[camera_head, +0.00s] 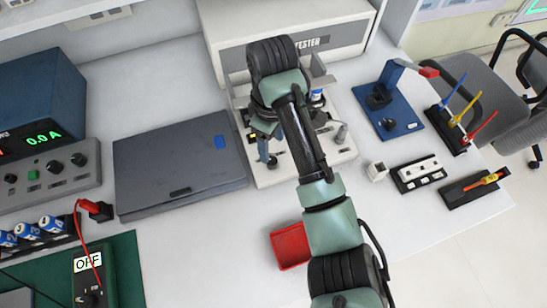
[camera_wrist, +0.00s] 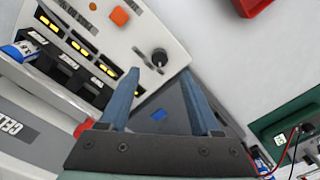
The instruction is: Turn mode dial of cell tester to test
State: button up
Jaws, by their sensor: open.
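The cell tester (camera_head: 345,153) is a pale unit with a white upper box (camera_head: 330,38) at the back centre, partly hidden by my arm. In the wrist view its panel (camera_wrist: 178,36) carries a dark round dial (camera_wrist: 159,58), an orange button (camera_wrist: 119,16) and several yellow-lit slots. A blue-and-white cell (camera_wrist: 20,52) sits at one end. My gripper (camera_wrist: 159,74) is open, its blue fingers spread on either side of the dial in the picture. Contact cannot be told. The dial's setting marks are not readable. The gripper (camera_head: 262,150) also shows over the tester's left part.
A closed dark grey case (camera_head: 175,165) lies left of the tester. A red tray (camera_head: 289,246) stands in front. A blue fixture (camera_head: 388,108), coloured tools and small black holders stand at right. A power supply (camera_head: 40,125) and several cells are at left.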

aim_at(272, 160)
notch_tip(272, 160, down, 7)
dwell(0.3)
grip_shut()
dwell(0.3)
